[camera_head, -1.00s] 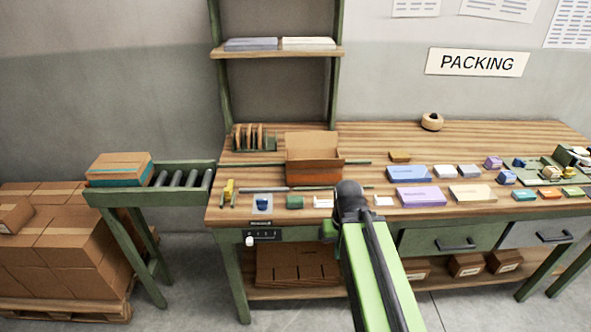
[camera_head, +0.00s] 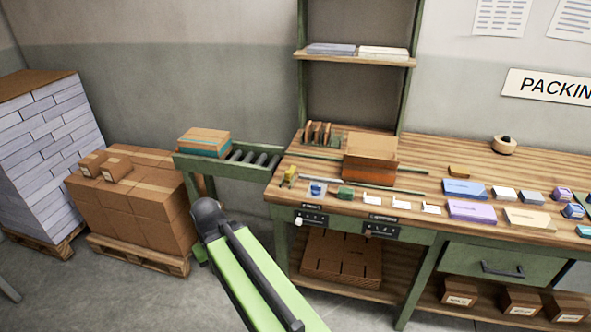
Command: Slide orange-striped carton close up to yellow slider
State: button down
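The orange-striped carton (camera_head: 370,172), brown with an orange band around its lower part, stands upright on the packing bench between two dark green rails. The yellow slider (camera_head: 290,174) is a small yellow block at the left end of the front rail (camera_head: 390,190). A clear gap of bench top separates the slider from the carton, which is to its right. My green arm reaches up from the bottom of the picture to a black joint left of the bench. I cannot make out my gripper's fingers.
A roller conveyor (camera_head: 228,170) with a teal-striped carton (camera_head: 204,142) adjoins the bench's left end. Stacked boxes (camera_head: 140,205) stand on a pallet at left. Small blocks and cards line the bench front. A tape roll (camera_head: 504,145) sits at the back right.

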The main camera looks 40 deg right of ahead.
aim_at(353, 174)
jog(key=u, duration=1.95)
jog(key=k, duration=1.55)
jog(key=z, duration=1.4)
jog(key=i, duration=1.7)
jog(key=u, duration=0.1)
